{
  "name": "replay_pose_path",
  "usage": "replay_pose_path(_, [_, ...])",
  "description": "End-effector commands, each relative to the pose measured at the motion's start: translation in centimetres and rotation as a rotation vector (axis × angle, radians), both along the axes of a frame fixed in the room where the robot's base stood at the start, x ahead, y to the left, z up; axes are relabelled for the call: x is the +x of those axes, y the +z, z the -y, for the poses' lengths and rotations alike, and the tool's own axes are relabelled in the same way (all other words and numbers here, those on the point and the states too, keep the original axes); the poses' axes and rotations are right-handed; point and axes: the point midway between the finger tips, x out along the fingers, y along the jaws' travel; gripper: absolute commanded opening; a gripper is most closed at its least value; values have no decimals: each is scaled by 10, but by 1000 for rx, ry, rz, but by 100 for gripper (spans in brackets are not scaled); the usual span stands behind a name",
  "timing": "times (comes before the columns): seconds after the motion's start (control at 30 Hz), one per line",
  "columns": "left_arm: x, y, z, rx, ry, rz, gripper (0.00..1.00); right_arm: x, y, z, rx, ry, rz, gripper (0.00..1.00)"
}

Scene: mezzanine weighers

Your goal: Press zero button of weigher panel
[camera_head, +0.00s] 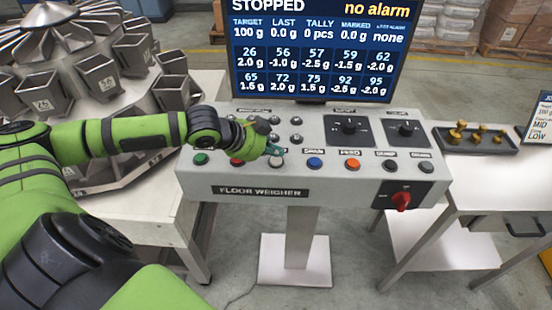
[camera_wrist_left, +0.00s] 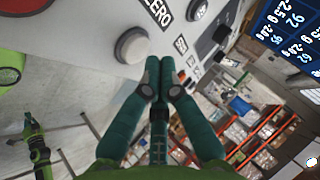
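The floor weigher panel (camera_head: 330,190) stands on a pedestal. Its pale zero button (camera_head: 276,162), third from the left in the front row, also shows in the left wrist view (camera_wrist_left: 133,46) beside a "ZERO" label (camera_wrist_left: 160,10). My left gripper (camera_head: 276,149) is over the panel just behind this button. In the left wrist view, its green fingers (camera_wrist_left: 166,66) are together and empty, tips close beside the button. Whether they touch the panel is unclear. A small green jointed part (camera_wrist_left: 34,140), apparently my right gripper, shows low at the left; its fingers are too small to read.
Neighbouring buttons are red (camera_head: 237,161) and blue (camera_head: 315,163). Dark knobs (camera_head: 350,128) sit behind, and a red switch (camera_head: 401,201) is on the front face. A display (camera_head: 318,50) rises at the back. A multi-bucket weigher (camera_head: 100,75) stands left, a weights tray (camera_head: 478,140) right.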

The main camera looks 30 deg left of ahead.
Motion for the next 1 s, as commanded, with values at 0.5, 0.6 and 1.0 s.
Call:
replay_pose_path(0.5, [0,-8,0,-1,0,-1,0,0,2,1,-2,0,0,0])
replay_pose_path(0.6, [0,-8,0,-1,0,-1,0,0,2,2,-3,1,1,0])
replay_pose_path(1.0, [0,-13,0,0,1,-2,0,0,2,2,-3,1,1,0])
